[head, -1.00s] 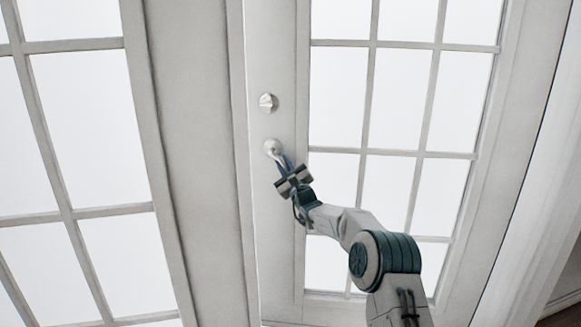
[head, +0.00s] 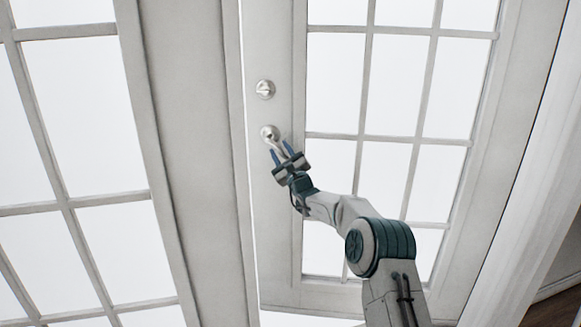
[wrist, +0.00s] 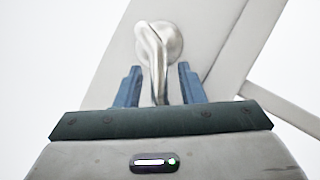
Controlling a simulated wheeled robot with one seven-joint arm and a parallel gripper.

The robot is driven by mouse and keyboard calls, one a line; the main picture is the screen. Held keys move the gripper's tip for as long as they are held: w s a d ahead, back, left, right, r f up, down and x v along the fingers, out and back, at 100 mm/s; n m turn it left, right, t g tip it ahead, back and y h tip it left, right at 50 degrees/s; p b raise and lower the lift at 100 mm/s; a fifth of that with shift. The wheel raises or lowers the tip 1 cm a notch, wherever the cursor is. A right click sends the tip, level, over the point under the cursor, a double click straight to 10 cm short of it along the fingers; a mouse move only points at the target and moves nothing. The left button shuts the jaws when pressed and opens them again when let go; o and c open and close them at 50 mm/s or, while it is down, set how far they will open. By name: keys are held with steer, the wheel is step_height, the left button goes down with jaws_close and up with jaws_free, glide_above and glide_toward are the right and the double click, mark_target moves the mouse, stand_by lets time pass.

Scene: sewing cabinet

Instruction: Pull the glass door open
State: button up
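The glass door (head: 283,225) is a white-framed panel with several panes, right of centre in the head view. A narrow bright strip runs along its left edge and a bright area shows below its bottom edge, so it looks slightly ajar. Its silver lever handle (head: 270,133) points down and to the right; it also shows in the wrist view (wrist: 158,45). My gripper (head: 282,153) is at the lever's lower end. In the wrist view its blue fingers (wrist: 160,88) stand apart on either side of the lever, with visible space at both sides.
A silver deadbolt knob (head: 265,89) sits above the handle. A second white glazed panel (head: 185,150) stands to the left. White trim (head: 520,230) and a dark floor area (head: 550,315) lie at the right.

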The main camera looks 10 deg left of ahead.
steer(key=p+v, duration=0.1)
steer(key=v, duration=1.2)
steer(key=shift+d, duration=0.2)
steer(key=shift+s, duration=0.15)
steer(key=s+a+r+n+g+y+p, duration=0.2)
steer(key=s+a+r+n+g+p, duration=0.15)
steer(key=s+r+n+g, duration=0.35)
steer(key=s+a+r+n+g+y+p, duration=0.35)
steer(key=s+r+n+g, duration=0.2)
steer(key=s, duration=0.35)
steer(key=s+d+r+n+g+h+p, duration=0.1)
steer(key=s+d+n+g+h+p, duration=0.15)
steer(key=s, duration=0.35)
steer(key=s+d+r+n+g+h+p, duration=0.1)
steer(key=s+d+n+g+h+p, duration=0.1)
steer(key=s+h+p, duration=0.3)
steer(key=s+d+r+n+h+p, duration=0.2)
steer(key=s+d+h+p, duration=0.3)
steer(key=s+d, duration=0.4)
steer(key=s+d+r+n+h+p, duration=0.2)
steer(key=s+d+h+p, duration=0.3)
steer(key=s+d, duration=0.5)
steer(key=d+r, duration=0.1)
steer(key=d, duration=0.3)
steer(key=shift+s+r+n+t+h, duration=0.25)
steer(key=shift+r+n+t+h, duration=0.15)
